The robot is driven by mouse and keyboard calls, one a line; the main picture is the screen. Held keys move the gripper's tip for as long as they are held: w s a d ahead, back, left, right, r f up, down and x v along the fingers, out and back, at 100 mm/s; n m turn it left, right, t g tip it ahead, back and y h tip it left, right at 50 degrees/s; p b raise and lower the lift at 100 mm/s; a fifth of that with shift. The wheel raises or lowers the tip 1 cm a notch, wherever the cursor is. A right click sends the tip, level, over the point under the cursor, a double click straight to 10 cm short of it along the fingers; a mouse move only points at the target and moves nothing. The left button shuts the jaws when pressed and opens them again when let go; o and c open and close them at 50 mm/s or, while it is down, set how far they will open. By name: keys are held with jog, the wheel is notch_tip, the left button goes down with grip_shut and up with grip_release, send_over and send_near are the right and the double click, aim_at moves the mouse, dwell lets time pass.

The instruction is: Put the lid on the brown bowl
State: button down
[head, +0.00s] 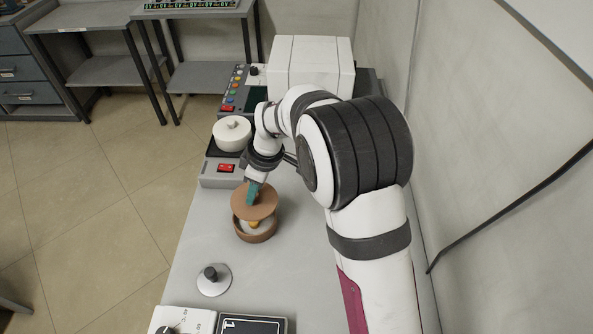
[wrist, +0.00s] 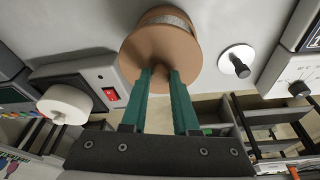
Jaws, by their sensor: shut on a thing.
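The brown bowl (head: 262,238) stands on the grey bench top in the head view, with something whitish and yellow inside. A round brown lid (head: 266,204) is above it, slightly tilted and apart from the rim on the near side, where the inside of the bowl shows. My gripper (head: 252,192), with teal fingers, is shut on the lid from above. In the wrist view the lid (wrist: 160,48) fills the space beyond the fingertips (wrist: 162,72), which close on its knob. The bowl mostly hides behind the lid there. The knob is mostly hidden by the fingers.
A white lidded pot (head: 232,136) stands on a black-topped unit with a red switch (head: 225,168). A pale disc with a black knob (head: 213,279) lies on the bench, nearer the camera. Boxes with a dial (head: 180,322) stand at the front edge. A wall runs along the right.

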aim_at(255, 202)
jog(key=shift+s+a+f, duration=0.1)
jog(key=shift+s+a, duration=0.15)
jog(key=shift+a, duration=0.1)
jog(key=shift+f+n, duration=0.3)
jog(key=shift+f, duration=2.15)
jog(key=shift+f, duration=0.4)
jog(key=c, duration=0.6)
grip_release()
jog(key=shift+o, duration=0.4)
jog(key=o, duration=0.4)
